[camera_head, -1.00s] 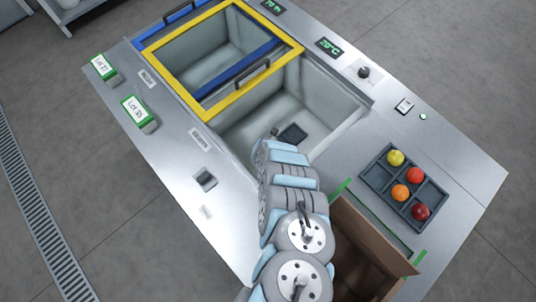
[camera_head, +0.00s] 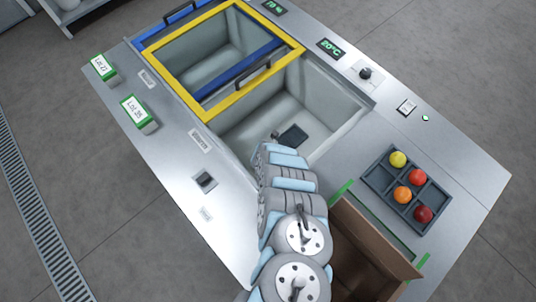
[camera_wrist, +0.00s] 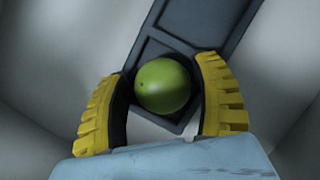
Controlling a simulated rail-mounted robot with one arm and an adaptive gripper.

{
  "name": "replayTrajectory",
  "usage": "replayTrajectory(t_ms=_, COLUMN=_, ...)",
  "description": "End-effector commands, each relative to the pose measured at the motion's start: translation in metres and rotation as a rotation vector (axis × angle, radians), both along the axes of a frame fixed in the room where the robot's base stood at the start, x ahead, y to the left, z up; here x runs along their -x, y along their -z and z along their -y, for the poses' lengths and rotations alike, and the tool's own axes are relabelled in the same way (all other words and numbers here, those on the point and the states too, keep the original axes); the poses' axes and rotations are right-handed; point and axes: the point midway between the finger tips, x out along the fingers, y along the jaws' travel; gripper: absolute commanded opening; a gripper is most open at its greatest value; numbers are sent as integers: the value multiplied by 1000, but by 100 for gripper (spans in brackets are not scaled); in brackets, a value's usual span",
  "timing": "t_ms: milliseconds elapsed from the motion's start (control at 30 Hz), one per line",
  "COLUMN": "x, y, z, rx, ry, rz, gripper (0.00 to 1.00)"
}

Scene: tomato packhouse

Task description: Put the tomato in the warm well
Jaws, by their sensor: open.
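A green tomato (camera_wrist: 163,86) shows in the wrist view, at the near end of a dark compartmented tray (camera_wrist: 190,18). My gripper (camera_wrist: 160,72) is open, with one yellow-ribbed finger on each side of the tomato; whether they touch it is unclear. In the head view my arm reaches into the uncovered nearer well (camera_head: 335,100), and a bit of the dark tray (camera_head: 292,135) shows on its floor. My gripper and the green tomato are hidden by the arm there. A display reading 20°C (camera_head: 330,48) is beside this well.
A yellow-framed lid (camera_head: 190,101) and a blue-framed lid (camera_head: 150,42) lie over the farther well. A dark sorting tray (camera_head: 377,177) holds several yellow, orange and red tomatoes. An open brown box (camera_head: 375,230) stands near my arm. Lot tags (camera_head: 135,109) stand at left.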

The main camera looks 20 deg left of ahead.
Motion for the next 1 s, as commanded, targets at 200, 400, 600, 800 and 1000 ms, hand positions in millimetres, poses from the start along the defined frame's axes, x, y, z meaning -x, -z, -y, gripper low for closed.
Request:
replayTrajectory(t_ms=200, x=3, y=-12, z=2, rx=0, ry=2, rz=-2, gripper=78)
replayTrajectory(t_ms=400, x=10, y=-33, z=4, rx=-2, ry=2, rz=-2, gripper=78)
replayTrajectory(t_ms=600, x=18, y=-53, z=8, rx=0, ry=4, rz=-2, gripper=78)
replayTrajectory(t_ms=800, x=27, y=-72, z=10, rx=1, ry=3, rz=-4, gripper=78)
replayTrajectory(t_ms=1000, x=34, y=-91, z=11, rx=-3, ry=3, rz=-3, gripper=78)
